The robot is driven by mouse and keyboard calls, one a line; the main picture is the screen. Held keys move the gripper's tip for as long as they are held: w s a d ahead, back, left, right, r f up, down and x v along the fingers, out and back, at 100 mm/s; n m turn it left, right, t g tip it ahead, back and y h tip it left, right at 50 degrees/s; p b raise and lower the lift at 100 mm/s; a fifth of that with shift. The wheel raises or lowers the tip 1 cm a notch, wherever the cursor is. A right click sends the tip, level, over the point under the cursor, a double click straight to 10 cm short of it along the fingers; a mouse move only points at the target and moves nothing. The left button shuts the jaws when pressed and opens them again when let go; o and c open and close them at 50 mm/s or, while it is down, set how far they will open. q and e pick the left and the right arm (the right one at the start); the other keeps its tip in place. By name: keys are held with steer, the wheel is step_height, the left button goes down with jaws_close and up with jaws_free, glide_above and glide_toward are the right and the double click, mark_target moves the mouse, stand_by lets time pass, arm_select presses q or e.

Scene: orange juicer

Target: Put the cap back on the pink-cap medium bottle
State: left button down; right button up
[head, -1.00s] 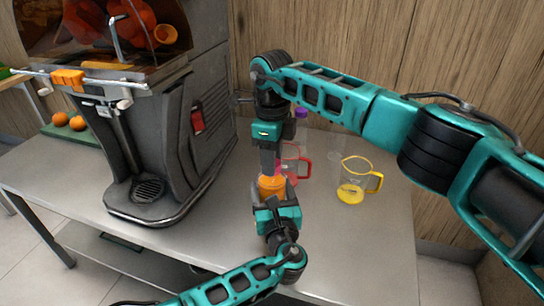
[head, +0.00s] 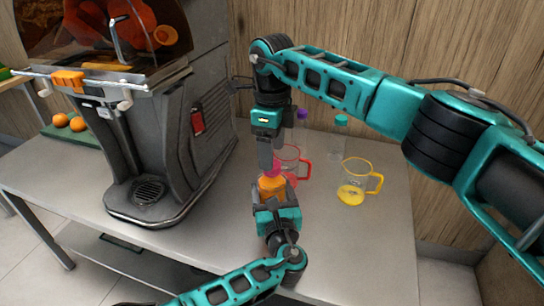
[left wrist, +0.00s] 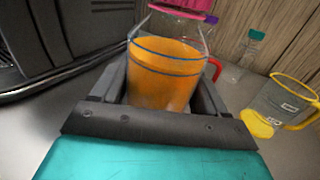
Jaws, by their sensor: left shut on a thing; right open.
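The medium bottle (head: 271,186) holds orange juice and stands upright in my left gripper (head: 273,203), whose fingers are shut around its lower part. In the left wrist view, the bottle (left wrist: 165,70) fills the space between the fingers. The pink cap (left wrist: 183,11) shows at the bottle's top there; it appears to sit on the mouth, but the frame edge cuts it off. In the head view, the pink cap (head: 275,169) is just below and beside the fingertips of my right gripper (head: 267,166). The right gripper is open, pointing down above the bottle.
A red-handled jug (head: 293,163) stands close behind the bottle. A yellow-rimmed jug (head: 353,194) is to the right. A purple-capped bottle (head: 301,116) and a green-capped bottle (head: 341,121) stand farther back. The juicer (head: 165,150) is left; the front-right table is clear.

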step_height(320, 180, up, 9)
stand_by(0.3)
arm_select(q)
jaws_free()
steer(key=s+d+p, duration=0.2)
steer(key=s, duration=1)
steer(key=shift+s, duration=0.4)
arm_select(e)
step_height(320, 180, up, 2)
steer(key=shift+r, duration=0.1)
